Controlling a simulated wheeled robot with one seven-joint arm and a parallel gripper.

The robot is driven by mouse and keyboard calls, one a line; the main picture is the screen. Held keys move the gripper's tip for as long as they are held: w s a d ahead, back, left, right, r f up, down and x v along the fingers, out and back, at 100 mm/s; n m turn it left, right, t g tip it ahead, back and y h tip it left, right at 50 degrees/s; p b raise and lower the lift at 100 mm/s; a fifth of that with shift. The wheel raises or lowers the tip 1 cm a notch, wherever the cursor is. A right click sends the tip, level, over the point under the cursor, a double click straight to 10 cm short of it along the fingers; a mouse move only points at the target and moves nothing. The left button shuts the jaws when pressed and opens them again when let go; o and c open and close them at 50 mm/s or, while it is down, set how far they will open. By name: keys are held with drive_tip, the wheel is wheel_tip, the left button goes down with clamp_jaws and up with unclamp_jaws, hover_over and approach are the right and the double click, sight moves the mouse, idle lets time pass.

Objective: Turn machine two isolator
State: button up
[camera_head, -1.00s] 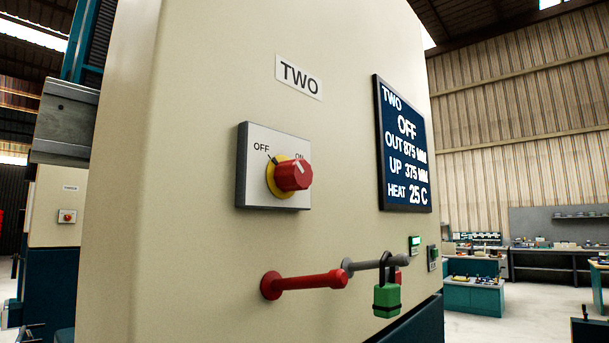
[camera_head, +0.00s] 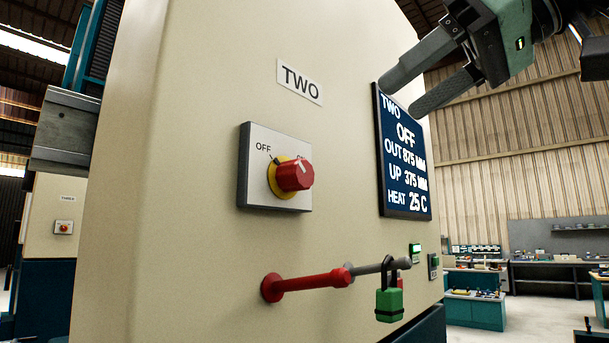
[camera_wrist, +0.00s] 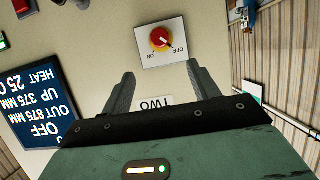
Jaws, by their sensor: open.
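The isolator is a red rotary knob (camera_head: 294,175) on a yellow ring, set in a pale square plate (camera_head: 256,193) on the cream machine front, under a TWO label (camera_head: 300,82). OFF is legible at the plate's upper left. The knob carries a white mark, but I cannot tell its exact heading. My gripper (camera_head: 400,98) is open and empty at the upper right, in front of the display's top edge and apart from the knob. In the wrist view the knob (camera_wrist: 162,39) shows upside down beyond my open fingers (camera_wrist: 159,72), with OFF and ON beside it.
A blue display (camera_head: 404,155) reads TWO, OFF, OUT 875 MM, UP 375 MM, HEAT 25 C. Below the knob, a red bar (camera_head: 310,283) and grey rod stick out, with a green padlock (camera_head: 389,303) hanging there. Workbenches (camera_head: 565,275) stand far right.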

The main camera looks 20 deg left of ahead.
sight(306, 171)
drive_tip(key=p+x, duration=0.5)
drive_tip(key=x, duration=1.2)
drive_tip(key=shift+w+f+p, duration=0.15)
drive_tip(key=shift+w+p, duration=0.05)
drive_tip(key=shift+p, duration=0.2)
drive_tip(key=c, duration=1)
